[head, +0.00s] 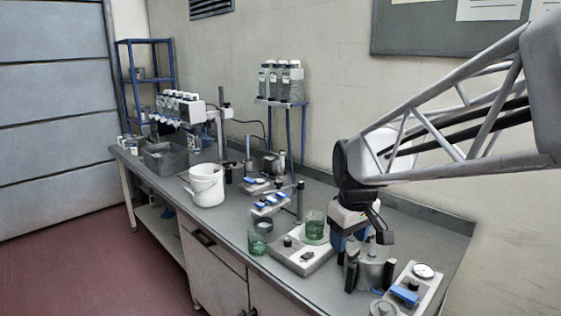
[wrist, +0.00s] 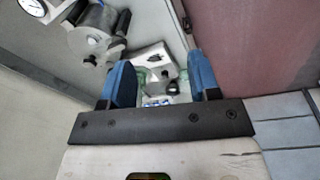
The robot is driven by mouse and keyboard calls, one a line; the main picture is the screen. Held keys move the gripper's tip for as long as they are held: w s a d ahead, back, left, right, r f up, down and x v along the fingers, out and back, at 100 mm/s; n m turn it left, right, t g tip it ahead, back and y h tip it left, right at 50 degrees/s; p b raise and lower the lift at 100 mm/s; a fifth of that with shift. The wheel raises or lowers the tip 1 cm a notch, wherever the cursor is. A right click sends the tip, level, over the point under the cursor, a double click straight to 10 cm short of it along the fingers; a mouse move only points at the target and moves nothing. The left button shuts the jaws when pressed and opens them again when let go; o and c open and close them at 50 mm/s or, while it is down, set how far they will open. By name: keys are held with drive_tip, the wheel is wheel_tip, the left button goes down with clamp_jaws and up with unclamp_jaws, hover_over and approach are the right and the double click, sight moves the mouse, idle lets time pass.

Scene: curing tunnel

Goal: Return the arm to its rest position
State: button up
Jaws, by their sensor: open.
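My gripper (head: 350,244) hangs from my arm over the right part of the grey bench (head: 226,224). In the wrist view, the blue fingers of my gripper (wrist: 161,75) stand wide apart, with nothing held between them. A pale hotplate-like unit (head: 302,258) lies to the left of my gripper, with a green beaker (head: 315,226) on it. That unit also shows beyond the fingers in the wrist view (wrist: 152,56). A metal pot (head: 371,272) with black clamps stands close by my gripper in the head view; I cannot tell the exact gap.
Another green beaker (head: 257,241) stands near the front edge. A gauge box (head: 418,284) is at the right end. A white bucket (head: 206,185), a grey bin (head: 165,158) and a bottle rack (head: 279,82) stand farther back. The air above the bench's middle is mostly free.

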drive_tip(key=s+d+f+m, duration=0.1)
drive_tip(key=s+d+m, duration=0.1)
drive_tip(key=s, duration=0.8)
drive_tip(key=s+d+f+m+t, duration=0.1)
drive_tip(key=s+m, duration=0.3)
drive_tip(key=s, duration=0.7)
drive_tip(key=shift+d+f, duration=0.35)
drive_tip(key=shift+f, duration=0.2)
drive_tip(key=shift+s, duration=0.1)
